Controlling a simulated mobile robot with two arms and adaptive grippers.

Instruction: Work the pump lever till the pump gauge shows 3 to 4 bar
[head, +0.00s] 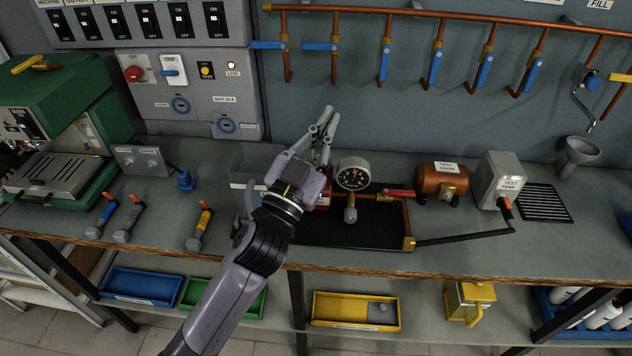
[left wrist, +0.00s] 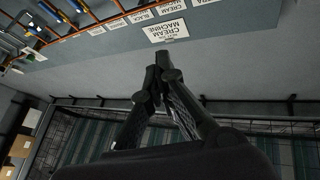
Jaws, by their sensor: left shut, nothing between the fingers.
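A red body (head: 322,200), perhaps the pump, is partly hidden behind my left gripper. I cannot make out the pump lever for certain. My left gripper (head: 328,124) is just left of the gauge, fingers pointing up, shut and empty. In the left wrist view its fingertips (left wrist: 161,62) meet with nothing between them. My right gripper is not in view.
A red-handled valve (head: 398,193) and a copper test drum (head: 443,180) are right of the gauge. The test tank (head: 497,180) stands farther right, with a black line running to the tray. Copper pipes with blue handles (head: 435,67) line the back wall. Handled tools (head: 200,227) lie left.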

